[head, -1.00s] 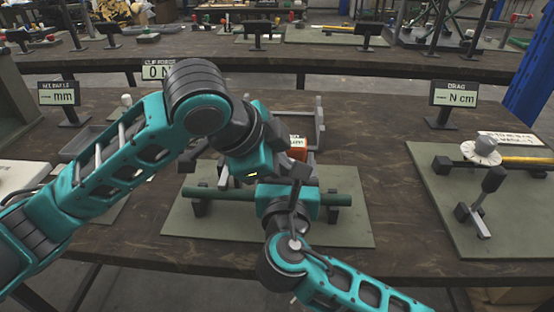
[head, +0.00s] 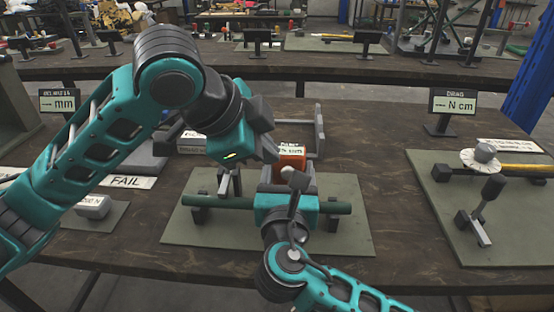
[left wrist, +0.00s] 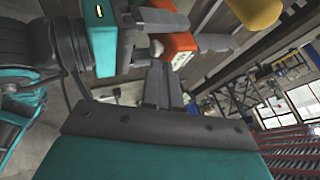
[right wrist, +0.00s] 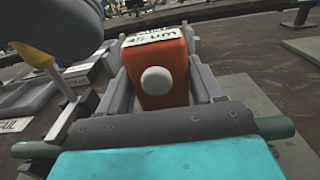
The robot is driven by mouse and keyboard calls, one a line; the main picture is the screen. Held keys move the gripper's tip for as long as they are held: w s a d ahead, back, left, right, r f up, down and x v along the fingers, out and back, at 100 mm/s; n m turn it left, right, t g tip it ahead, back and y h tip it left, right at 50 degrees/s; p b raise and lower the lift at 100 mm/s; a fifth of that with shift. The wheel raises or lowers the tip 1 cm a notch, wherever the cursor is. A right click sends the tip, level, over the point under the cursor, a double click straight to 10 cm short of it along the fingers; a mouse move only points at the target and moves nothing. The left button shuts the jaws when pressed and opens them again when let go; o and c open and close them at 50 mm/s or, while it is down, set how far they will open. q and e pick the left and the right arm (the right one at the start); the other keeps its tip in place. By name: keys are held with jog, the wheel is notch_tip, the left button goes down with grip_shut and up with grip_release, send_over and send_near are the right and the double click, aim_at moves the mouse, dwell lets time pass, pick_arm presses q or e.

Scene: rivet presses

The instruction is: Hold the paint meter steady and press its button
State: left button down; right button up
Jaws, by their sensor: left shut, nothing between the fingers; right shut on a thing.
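The paint meter (head: 291,161) is an orange block with a pale display on top; in the right wrist view the meter (right wrist: 160,62) shows a round white button (right wrist: 156,80) on the face towards me. My right gripper (right wrist: 163,88) is shut on the meter, one grey finger along each side. The meter is just behind the dark green tube (head: 335,207); whether it touches the tube is hidden. My left gripper (left wrist: 160,70) is shut and empty, its fingertips close to the white button in the left wrist view, apparently apart from it. In the head view its fingertips are hard to make out.
The tube rests on supports on a green mat (head: 345,238). A grey open frame (head: 319,130) stands behind the meter. A FAIL label (head: 128,182) and a small grey block (head: 93,206) lie left. Another mat (head: 430,215) with a yellow rod is right; bare table lies between.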

pick_arm(q)
jog(key=v, duration=0.4)
jog(key=shift+s+a+r, duration=0.1)
jog(key=shift+s+r, duration=0.15)
jog(key=shift+s, duration=0.1)
pick_arm(e)
jog(key=shift+w+d+f, duration=0.1)
jog(key=shift+d, duration=0.05)
jog(key=o, duration=1.3)
